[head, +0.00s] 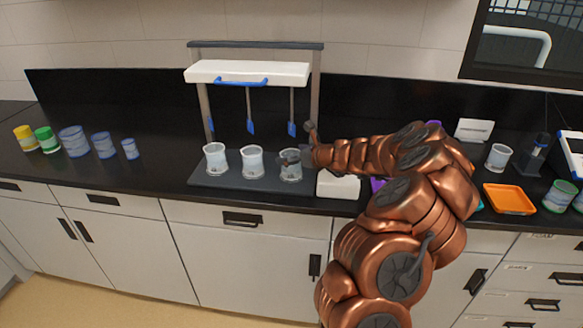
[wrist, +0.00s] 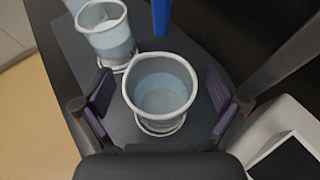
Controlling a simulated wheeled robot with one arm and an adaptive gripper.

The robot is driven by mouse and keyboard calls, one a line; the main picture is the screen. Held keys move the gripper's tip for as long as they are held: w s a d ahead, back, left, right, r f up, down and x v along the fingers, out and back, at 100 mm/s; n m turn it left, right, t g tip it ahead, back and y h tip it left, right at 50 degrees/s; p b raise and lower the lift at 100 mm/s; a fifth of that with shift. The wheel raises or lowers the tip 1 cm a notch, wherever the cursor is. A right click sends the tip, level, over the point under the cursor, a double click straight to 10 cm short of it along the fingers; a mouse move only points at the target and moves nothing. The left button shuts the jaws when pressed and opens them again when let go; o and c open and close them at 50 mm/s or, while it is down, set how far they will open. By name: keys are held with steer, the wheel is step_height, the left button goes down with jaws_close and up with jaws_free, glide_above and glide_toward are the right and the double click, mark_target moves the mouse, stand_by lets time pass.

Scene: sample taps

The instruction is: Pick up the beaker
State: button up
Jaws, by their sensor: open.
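Three clear beakers with pale bluish liquid stand in a row on the dark base plate (head: 225,182) of a stirring stand. The right beaker (head: 291,172) is partly covered by my gripper (head: 300,147) in the head view. In the wrist view this beaker (wrist: 160,92) stands upright between the two open fingers of my gripper (wrist: 160,98), with a gap on each side. The middle beaker (head: 252,162) also shows in the wrist view (wrist: 108,32), close to the left finger. The left beaker (head: 215,160) is farthest from my gripper.
The stand's white crossbar (head: 290,74) carries blue paddles (head: 250,126) hanging above the beakers. A white box (head: 338,187) sits just right of the plate. Several jars (head: 74,140) stand at the left; an orange tray (head: 510,199) and another beaker (head: 498,157) are at the right.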

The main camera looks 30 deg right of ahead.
steer(key=shift+c, duration=0.2)
steer(key=c, duration=1.7)
steer(key=shift+r, duration=0.1)
steer(key=shift+c, duration=0.2)
steer(key=shift+r, duration=0.85)
steer(key=s+a+r+b, duration=0.1)
steer(key=s+a+b, duration=0.1)
steer(key=s, duration=0.5)
steer(key=s+a+r+b, duration=0.2)
steer(key=s+a, duration=0.1)
steer(key=s, duration=0.4)
steer(key=shift+s, duration=0.35)
